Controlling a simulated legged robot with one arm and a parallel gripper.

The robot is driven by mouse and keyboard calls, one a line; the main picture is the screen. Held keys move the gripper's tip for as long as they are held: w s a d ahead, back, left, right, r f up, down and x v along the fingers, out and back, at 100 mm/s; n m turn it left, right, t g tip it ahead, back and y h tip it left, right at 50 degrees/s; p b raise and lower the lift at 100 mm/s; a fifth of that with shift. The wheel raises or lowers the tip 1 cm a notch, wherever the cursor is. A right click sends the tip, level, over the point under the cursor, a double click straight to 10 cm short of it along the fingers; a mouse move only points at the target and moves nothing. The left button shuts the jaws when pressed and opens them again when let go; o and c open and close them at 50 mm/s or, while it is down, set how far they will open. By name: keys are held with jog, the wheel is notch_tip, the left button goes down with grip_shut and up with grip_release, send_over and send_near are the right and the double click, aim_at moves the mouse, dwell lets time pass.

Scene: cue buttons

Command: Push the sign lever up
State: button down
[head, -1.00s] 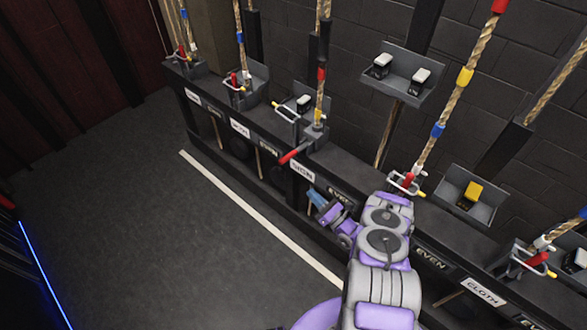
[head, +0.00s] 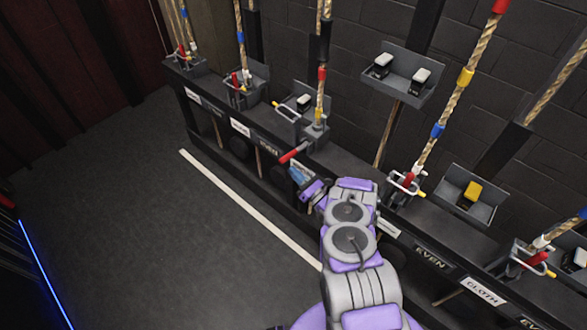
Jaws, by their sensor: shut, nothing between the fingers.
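The sign lever (head: 293,152) is a red handle that sticks out from the rail and slopes down to the left, below a rope with a red band. My gripper (head: 295,172) is shut and empty, with its blue-grey tips just below the lever in the picture. I cannot tell whether the tips touch it. The label under the lever is hidden behind my gripper and arm.
Other rope locks stand along the black rail, left (head: 239,85) and right (head: 405,185). A grey tray with two white-topped blocks (head: 403,80) is above. The floor left of the white line (head: 245,205) is clear.

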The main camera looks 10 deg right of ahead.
aim_at(295, 152)
jog(key=shift+w+a+r, duration=0.1)
jog(key=shift+w+r, duration=0.2)
jog(key=shift+r, duration=0.3)
jog(key=shift+w+r, duration=0.25)
jog(key=shift+r, duration=0.3)
jog(key=shift+s+r, duration=0.1)
jog(key=shift+r, duration=0.05)
